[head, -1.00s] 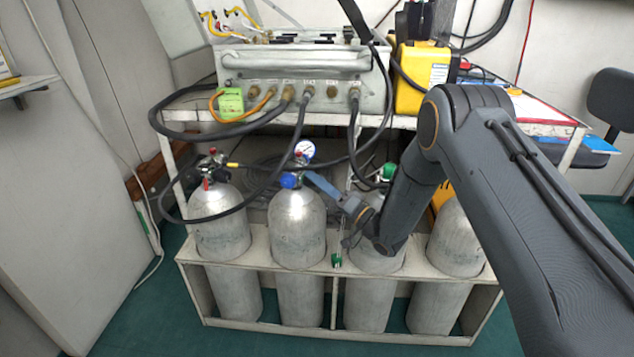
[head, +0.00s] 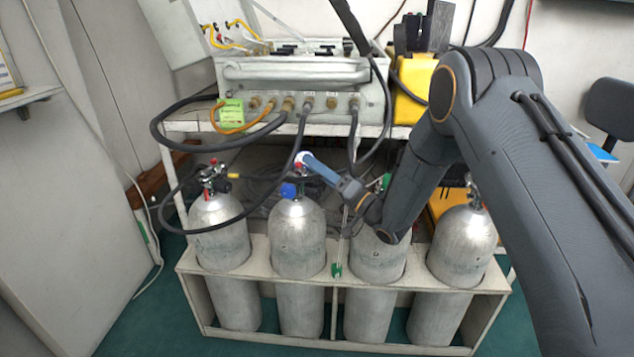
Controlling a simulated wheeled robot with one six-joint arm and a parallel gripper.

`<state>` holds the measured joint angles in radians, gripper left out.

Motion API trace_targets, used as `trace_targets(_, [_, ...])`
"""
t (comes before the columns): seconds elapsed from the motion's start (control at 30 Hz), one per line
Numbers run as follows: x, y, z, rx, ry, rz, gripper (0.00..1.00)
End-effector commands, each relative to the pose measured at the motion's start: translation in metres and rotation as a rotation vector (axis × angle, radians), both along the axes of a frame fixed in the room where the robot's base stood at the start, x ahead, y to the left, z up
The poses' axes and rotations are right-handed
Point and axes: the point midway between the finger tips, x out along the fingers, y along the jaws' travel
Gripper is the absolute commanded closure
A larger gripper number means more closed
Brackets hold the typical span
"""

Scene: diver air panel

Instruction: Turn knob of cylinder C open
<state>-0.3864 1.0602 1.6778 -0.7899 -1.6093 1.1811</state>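Several silver cylinders stand in a row in a white rack; I cannot read letters on them, so which is C is unclear. The second from the left (head: 298,240) has a blue fitting (head: 289,190) and a partly hidden white gauge on top. My gripper (head: 308,160) reaches left across to the top of this cylinder, its tip in front of or beside the gauge. Contact cannot be told, nor whether the fingers are apart. The third cylinder (head: 377,262) is partly behind my arm; a green part (head: 386,181) shows at its top.
The leftmost cylinder (head: 219,235) has a red-marked valve and black hose. The rightmost cylinder (head: 462,245) stands beside my arm. Above is a shelf with a grey air panel (head: 300,78), a yellow case (head: 413,85) and looping black hoses. The rack's front edge (head: 250,277) runs below.

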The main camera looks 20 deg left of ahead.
Motion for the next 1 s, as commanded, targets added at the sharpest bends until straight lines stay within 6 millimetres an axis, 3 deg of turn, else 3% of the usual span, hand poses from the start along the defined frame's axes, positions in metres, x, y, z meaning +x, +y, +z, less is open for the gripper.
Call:
trace_targets(0.2, [0.002,-0.002,0.019,-0.001,0.002,-0.004,0.60])
trace_targets(0.67, [0.009,-0.005,0.024,-0.037,-0.005,-0.042,0.60])
trace_targets(0.87, [0.046,-0.038,0.041,-0.270,-0.022,-0.260,0.60])
trace_targets(1.0, [0.063,-0.091,0.049,-0.524,0.003,-0.447,0.60])
